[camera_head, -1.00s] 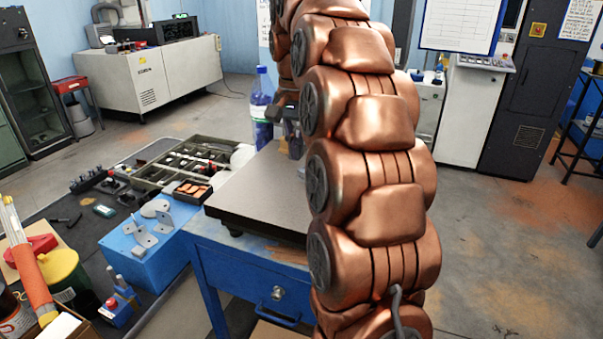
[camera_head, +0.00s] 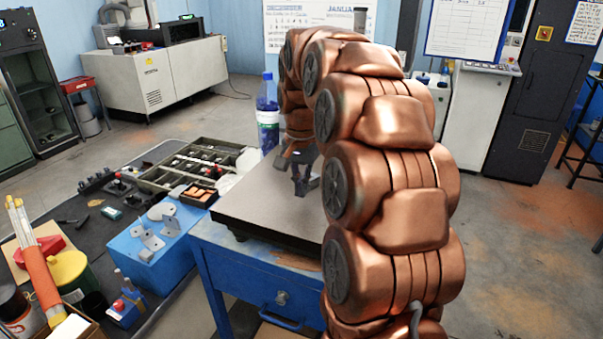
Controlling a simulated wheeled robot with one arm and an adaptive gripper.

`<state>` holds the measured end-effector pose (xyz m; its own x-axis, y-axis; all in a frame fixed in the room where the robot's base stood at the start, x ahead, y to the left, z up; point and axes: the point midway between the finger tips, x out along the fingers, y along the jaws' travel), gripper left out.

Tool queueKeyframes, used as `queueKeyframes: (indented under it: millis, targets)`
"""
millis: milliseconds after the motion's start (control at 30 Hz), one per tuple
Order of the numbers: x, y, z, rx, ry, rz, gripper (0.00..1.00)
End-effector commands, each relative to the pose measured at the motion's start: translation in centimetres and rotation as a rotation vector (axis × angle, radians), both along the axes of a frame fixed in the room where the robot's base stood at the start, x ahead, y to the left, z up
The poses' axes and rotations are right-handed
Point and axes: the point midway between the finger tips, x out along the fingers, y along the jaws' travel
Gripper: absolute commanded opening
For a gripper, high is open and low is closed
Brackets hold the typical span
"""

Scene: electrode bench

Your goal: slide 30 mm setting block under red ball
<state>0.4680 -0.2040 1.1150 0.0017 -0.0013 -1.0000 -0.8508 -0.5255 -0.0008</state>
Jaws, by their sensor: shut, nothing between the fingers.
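My gripper (camera_head: 299,184) is small and dark in the head view, pointing down over the grey surface plate (camera_head: 262,200) at the end of my curved copper arm. Its jaws are shut and hold nothing. A small grey shape (camera_head: 313,183) shows just to the right of the fingers; I cannot tell whether it is the setting block or part of something else. I cannot make out a red ball on the plate. My arm hides the plate's right side.
The plate rests on a blue bench (camera_head: 245,267) with a drawer. A blue bottle (camera_head: 268,115) stands behind the plate. To the left are a parts tray (camera_head: 188,165), a blue box with metal brackets (camera_head: 150,258) and a yellow container (camera_head: 66,271). Floor is open at right.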

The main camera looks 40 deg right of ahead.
Motion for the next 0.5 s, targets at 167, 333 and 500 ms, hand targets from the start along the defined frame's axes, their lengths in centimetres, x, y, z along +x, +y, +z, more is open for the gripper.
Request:
queueKeyframes:
  millis: [167, 333, 500]
  targets:
    - [-0.1, 0.1, -1.4, 0.003, 0.007, 0.0, 0.0]
    - [0.3, -0.4, -2.0, 0.002, 0.001, -0.001, 0.0]
    - [0.9, -1.6, -1.9, 0.002, 0.001, -0.002, 0.0]
